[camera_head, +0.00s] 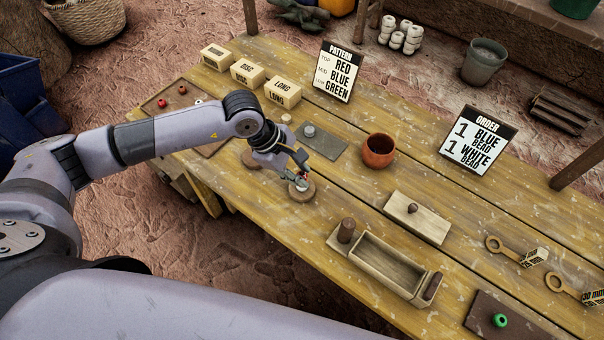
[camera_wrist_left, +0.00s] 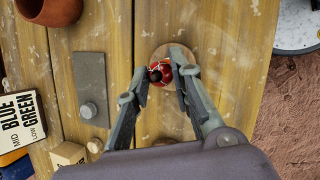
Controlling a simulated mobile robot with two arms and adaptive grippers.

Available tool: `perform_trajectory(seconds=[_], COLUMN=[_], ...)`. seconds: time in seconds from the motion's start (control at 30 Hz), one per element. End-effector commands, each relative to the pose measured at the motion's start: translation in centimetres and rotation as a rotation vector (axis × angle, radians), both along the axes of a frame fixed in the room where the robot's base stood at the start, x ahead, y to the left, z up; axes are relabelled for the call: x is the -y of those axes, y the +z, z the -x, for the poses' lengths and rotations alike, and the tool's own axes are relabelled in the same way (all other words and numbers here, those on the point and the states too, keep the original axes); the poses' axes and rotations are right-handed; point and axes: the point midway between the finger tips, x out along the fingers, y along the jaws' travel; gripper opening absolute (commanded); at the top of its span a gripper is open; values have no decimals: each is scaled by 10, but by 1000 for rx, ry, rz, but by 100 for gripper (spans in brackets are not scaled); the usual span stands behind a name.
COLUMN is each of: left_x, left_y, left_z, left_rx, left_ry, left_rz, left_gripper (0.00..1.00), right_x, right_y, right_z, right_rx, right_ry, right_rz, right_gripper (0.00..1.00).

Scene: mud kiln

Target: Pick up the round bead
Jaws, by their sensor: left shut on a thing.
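My left gripper (camera_head: 302,180) is shut on a red bead (camera_wrist_left: 166,72), which sits between its fingertips in the left wrist view (camera_wrist_left: 160,75). The bead looks roundish with dark spots; the fingers hide part of it. The fingertips and bead are over a round wooden disc (camera_head: 302,194). I cannot tell whether the bead touches the disc. My right gripper is not in view.
A clay cup (camera_head: 379,150), a grey plate (camera_head: 322,142) and labelled boxes (camera_head: 282,94) stand behind the gripper. An open wooden box (camera_head: 372,276) lies to its right. A green bead (camera_head: 500,320) is on a dark board at the lower right. Pattern (camera_head: 338,72) and order (camera_head: 478,141) signs stand behind.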

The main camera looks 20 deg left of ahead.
Motion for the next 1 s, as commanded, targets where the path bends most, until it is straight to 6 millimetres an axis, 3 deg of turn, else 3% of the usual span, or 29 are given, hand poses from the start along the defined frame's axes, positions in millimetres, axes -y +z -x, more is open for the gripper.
perform_trajectory(seconds=[0.27,0.47,0.67,1.0], left_x=[0,0,0,0], left_y=[2,20,58,149], left_z=[-1,-1,-1,-1], left_rx=[1,4,8,9], left_ry=[0,0,-1,-1], left_rz=[0,1,0,2], left_gripper=[7,7,7,7], right_x=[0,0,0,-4], right_y=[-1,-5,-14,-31], right_z=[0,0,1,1], right_rx=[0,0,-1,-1], right_ry=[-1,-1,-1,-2], right_rz=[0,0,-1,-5], right_gripper=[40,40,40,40])
